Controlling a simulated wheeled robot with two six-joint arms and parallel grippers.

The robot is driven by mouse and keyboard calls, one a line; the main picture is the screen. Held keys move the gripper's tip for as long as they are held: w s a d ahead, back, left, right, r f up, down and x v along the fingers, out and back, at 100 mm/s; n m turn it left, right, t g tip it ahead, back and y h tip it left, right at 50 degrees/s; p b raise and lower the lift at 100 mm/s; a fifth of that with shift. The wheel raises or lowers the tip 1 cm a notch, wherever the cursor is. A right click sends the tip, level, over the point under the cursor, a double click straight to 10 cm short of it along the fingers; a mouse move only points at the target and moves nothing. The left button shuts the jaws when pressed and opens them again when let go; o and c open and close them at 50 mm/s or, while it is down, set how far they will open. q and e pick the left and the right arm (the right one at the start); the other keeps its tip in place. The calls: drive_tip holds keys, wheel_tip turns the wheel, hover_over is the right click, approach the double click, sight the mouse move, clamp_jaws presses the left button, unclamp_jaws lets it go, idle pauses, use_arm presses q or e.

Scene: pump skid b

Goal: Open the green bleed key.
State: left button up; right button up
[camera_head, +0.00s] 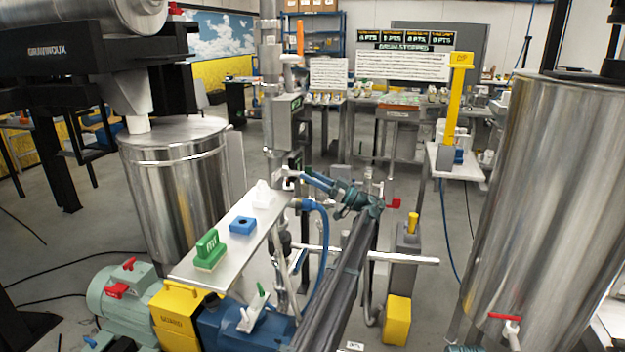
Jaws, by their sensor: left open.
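My left arm rises from the bottom centre, and my left gripper (304,178) points left at the vertical grey pipe (270,60). It is open, close to fittings on the pipe; contact cannot be told. The arm and gripper hide part of the pipework behind them. My right gripper is out of view.
The plate also holds a blue block (242,225) and a white piece (263,195). A green motor (125,300) and yellow guard (178,312) stand below. Steel tanks stand left (175,180) and right (545,200). A red-handled valve (393,204) is right of the gripper.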

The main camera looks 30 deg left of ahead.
use_arm(q)
drive_tip(key=b+v, duration=0.1)
drive_tip(key=v, duration=0.4)
drive_tip(key=shift+w+d+b, duration=0.1)
drive_tip(key=shift+b, duration=0.25)
idle(1.3)
